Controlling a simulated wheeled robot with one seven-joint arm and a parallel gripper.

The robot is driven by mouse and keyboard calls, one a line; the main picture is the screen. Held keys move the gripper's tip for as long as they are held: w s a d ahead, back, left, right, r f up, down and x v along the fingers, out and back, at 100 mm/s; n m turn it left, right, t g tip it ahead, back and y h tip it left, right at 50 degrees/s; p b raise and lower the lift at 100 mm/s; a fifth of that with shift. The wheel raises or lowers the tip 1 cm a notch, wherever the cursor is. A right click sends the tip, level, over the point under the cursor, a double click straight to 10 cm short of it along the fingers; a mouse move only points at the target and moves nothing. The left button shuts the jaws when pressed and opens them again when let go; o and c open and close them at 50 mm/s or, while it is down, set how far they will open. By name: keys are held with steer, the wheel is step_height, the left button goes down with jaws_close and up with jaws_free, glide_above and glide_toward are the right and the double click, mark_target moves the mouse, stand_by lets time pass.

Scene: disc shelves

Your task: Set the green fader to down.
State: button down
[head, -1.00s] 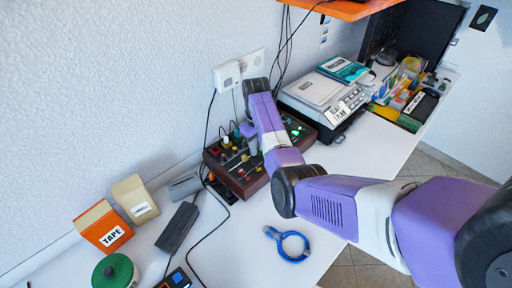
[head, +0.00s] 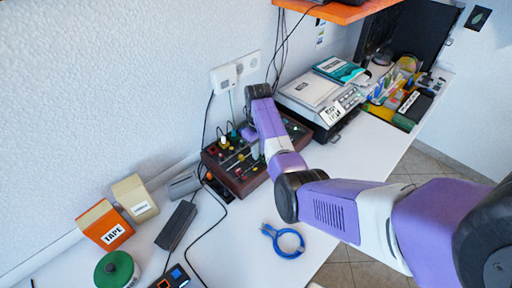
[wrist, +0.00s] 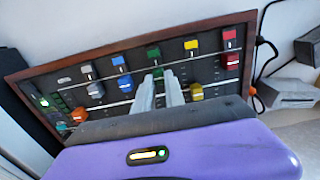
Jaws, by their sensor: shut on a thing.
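The fader panel, a dark board with a wooden frame (wrist: 40,70), fills the upper part of the wrist view; in the head view it stands by the wall (head: 235,180). My gripper (wrist: 160,80) has its two pale fingers close together at the green fader's cap (wrist: 158,73), shut on it. A green square (wrist: 153,53) sits just above that cap. The fingers partly cover the cap and hide the track below it. In the head view my arm hides part of the panel, and the fingertips are not clear.
A blue fader cap (wrist: 126,85) is left of my fingers; a yellow cap (wrist: 196,92), lower on the panel, and a red cap (wrist: 232,60) are to the right. Cables hang beside the panel. A blue ring-shaped tool (head: 287,242) lies on the white table.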

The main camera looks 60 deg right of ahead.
steer(key=shift+w, duration=0.15)
steer(key=c, duration=1.4)
jaws_free()
steer(key=shift+r, duration=0.1)
step_height(320, 180, up, 8)
steer(key=shift+f+b, duration=0.15)
steer(key=shift+b, duration=0.2)
